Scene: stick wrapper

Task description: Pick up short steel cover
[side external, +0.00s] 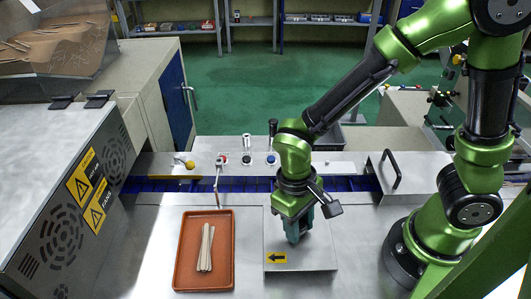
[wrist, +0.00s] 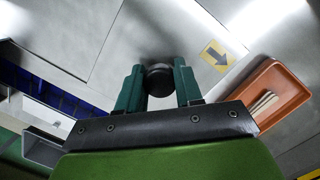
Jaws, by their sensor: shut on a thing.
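The short steel cover (side external: 315,252) is a flat square steel plate with a yellow arrow label, right of the orange tray in the side view. It also shows in the wrist view (wrist: 165,28), where its dark round knob (wrist: 160,80) sits between my two green fingers. My gripper (side external: 293,238) points down over the plate and is shut on the knob. The knob is hidden by the fingers in the side view. I cannot tell whether the plate rests on the steel surface or is slightly above it.
An orange tray (side external: 182,275) with several pale sticks (side external: 206,248) lies left of the plate. A blue conveyor channel (side external: 230,185) runs behind. A steel cover with a black handle (side external: 391,168) is at right. A machine housing (side external: 65,200) stands at left.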

